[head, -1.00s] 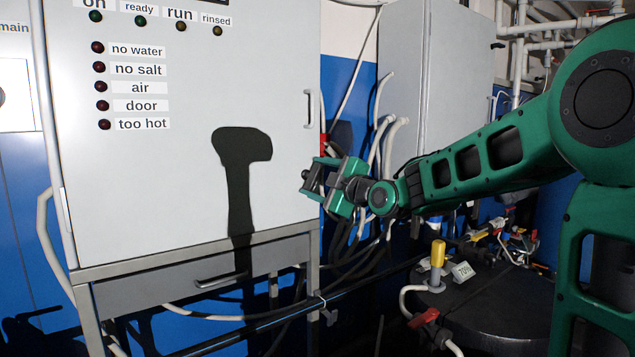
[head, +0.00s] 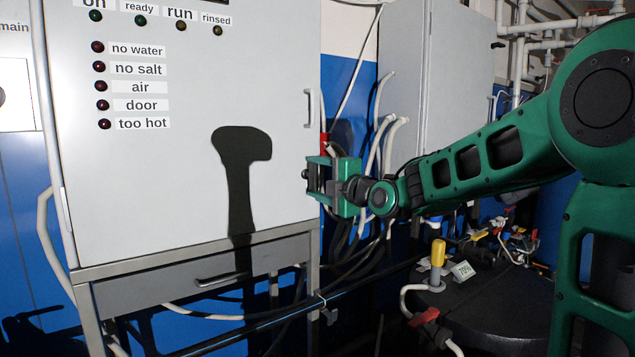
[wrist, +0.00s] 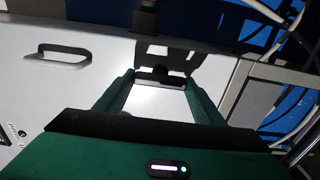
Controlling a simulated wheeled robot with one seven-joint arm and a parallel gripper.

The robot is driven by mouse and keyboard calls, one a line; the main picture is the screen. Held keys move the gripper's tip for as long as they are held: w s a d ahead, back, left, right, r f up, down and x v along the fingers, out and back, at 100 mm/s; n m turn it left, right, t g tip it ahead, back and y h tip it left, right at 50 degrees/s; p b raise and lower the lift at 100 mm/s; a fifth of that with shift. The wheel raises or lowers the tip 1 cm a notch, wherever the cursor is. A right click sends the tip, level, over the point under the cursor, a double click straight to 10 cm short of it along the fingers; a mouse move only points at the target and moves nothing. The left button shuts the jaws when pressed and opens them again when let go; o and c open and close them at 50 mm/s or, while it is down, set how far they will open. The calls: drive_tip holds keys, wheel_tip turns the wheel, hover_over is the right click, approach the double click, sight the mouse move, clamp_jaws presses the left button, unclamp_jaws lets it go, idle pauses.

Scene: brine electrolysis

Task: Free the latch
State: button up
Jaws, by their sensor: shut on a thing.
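The grey cabinet door (head: 200,130) fills the left and middle of the head view and looks closed. My gripper (head: 311,176) is at the door's right edge, below the door handle (head: 309,108). In the wrist view, my gripper (wrist: 160,82) has its two green fingers reaching to the door face, with a dark piece (wrist: 162,76) between their tips. I take this piece to be the latch, and the gripper is shut on it. Its exact shape and turn are mostly hidden by the fingers. The handle also shows in the wrist view (wrist: 62,52), apart from the gripper.
A red part (head: 323,143) sits just above my gripper by the cabinet's side. White hoses (head: 385,130) and a second grey cabinet (head: 450,90) stand to the right. A black drum (head: 490,310) with a yellow-topped fitting (head: 438,253) is below my arm.

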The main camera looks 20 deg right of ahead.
drive_tip(key=shift+f, duration=0.2)
drive_tip(key=o, duration=1.1)
drive_tip(key=shift+c, duration=0.2)
drive_tip(key=v, duration=1)
drive_tip(key=shift+s, duration=0.3)
drive_tip(key=shift+d, duration=0.1)
